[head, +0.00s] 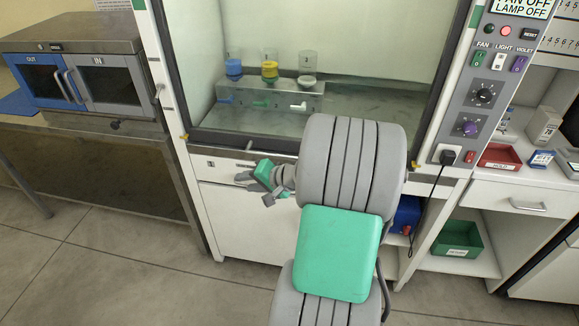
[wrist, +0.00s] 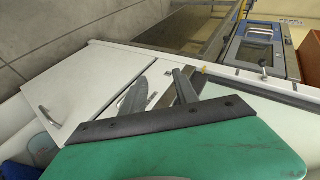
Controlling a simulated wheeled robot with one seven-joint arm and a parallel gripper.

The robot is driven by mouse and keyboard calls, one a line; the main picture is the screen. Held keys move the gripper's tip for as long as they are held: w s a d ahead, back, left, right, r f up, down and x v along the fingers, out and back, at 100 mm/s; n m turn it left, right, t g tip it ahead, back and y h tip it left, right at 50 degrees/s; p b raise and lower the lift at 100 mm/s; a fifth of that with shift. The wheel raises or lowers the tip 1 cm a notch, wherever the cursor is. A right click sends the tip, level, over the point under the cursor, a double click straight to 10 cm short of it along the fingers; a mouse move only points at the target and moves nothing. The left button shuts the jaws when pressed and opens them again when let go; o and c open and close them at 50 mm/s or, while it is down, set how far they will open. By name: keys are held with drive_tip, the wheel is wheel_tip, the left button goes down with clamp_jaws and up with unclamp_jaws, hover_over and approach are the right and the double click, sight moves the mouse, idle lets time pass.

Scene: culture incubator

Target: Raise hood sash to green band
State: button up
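The fume hood's glass sash (head: 330,45) has a dark frame, and its dark bottom rail (head: 240,143) is low, at the front sill. Green band marks show on the left post (head: 139,4) and right post (head: 476,17), well above the rail. Yellow pointers sit at the rail's left end (head: 185,137) and right end (head: 415,165). My gripper (head: 262,180) is in front of the sill, below the rail. In the wrist view my gripper (wrist: 160,82) has its two grey fingers apart, pointing at the hood front; whether anything lies between them is unclear.
A two-door steel box (head: 75,75) stands on a bench at left. The control panel (head: 490,90), with a plug and hanging cord (head: 437,185), is at right. A red tray (head: 500,157) and green bin (head: 458,240) are farther right. Floor at left is clear.

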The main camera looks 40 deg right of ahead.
drive_tip(key=s+d+f+m+t+h, duration=0.2)
drive_tip(key=d+m+t, duration=0.15)
drive_tip(key=d, duration=0.45)
drive_tip(key=m+t+h+b, duration=0.1)
drive_tip(key=m+t+h, duration=0.15)
drive_tip(key=m, duration=0.35)
approach(294, 159)
drive_tip(key=w, duration=0.4)
drive_tip(key=shift+g+h, duration=0.25)
drive_tip(key=shift+g, duration=0.05)
drive_tip(key=w, duration=0.4)
drive_tip(key=w+d+f, duration=0.1)
drive_tip(key=w, duration=0.1)
drive_tip(key=shift+w, duration=0.2)
drive_tip(key=shift+w+f, duration=0.1)
drive_tip(key=shift+w, duration=0.25)
drive_tip(key=shift+c, duration=0.2)
clamp_jaws()
